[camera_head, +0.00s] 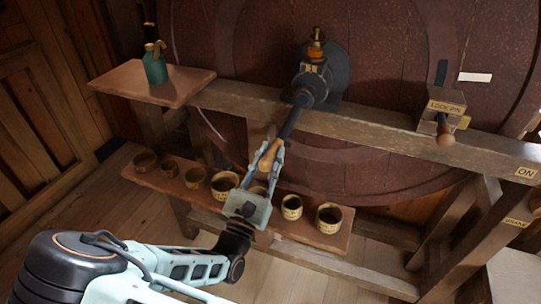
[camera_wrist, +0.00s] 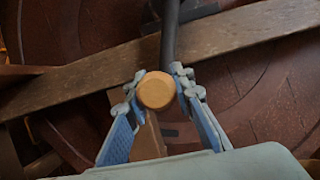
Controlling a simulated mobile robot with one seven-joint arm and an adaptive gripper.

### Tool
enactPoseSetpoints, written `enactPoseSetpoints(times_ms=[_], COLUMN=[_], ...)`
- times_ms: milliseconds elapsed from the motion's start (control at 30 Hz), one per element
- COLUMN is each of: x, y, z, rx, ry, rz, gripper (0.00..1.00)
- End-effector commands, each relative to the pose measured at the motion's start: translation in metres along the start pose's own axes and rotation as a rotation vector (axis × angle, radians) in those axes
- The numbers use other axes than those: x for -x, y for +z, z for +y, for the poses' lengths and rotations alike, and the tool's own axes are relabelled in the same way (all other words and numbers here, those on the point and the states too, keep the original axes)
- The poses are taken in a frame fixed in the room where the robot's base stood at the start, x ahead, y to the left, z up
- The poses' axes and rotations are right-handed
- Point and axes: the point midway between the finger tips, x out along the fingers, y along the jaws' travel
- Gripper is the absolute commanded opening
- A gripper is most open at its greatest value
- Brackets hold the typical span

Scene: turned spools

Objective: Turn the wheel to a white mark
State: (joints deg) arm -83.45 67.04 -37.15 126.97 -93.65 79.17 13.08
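The large dark red-brown wheel (camera_head: 400,60) fills the back and also shows in the wrist view (camera_wrist: 60,30). A white mark (camera_head: 475,77) lies on its face at the upper right, near the lock pin block. A dark crank lever (camera_head: 290,122) runs down from a central hub to a wooden handle (camera_head: 269,157). My gripper (camera_head: 271,160) is at this handle. In the wrist view its fingers close in on both sides of the round handle end (camera_wrist: 157,90) and appear to touch it. The finger contact behind the handle end is hidden.
A wooden beam (camera_head: 375,136) crosses before the wheel. A block labelled LOCK PIN (camera_head: 445,107) with a wooden knob stands on it at right. A green bottle (camera_head: 155,66) stands on the left shelf. Several small pots (camera_head: 328,218) stand on the lower shelf near my gripper.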

Motion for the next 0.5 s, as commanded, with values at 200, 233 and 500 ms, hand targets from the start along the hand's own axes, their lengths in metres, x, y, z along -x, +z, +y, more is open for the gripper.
enactPoseSetpoints(times_ms=[200, 233, 500], x=[0.0002, 0.0002, -0.0016], y=[0.0, 0.0, 0.0038], z=[0.0002, 0.0002, 0.005], rx=[0.0, 0.0, -0.028], ry=[0.001, 0.001, -0.011], rz=[0.0, 0.0, 0.001], gripper=[0.0, 0.0, 0.0])
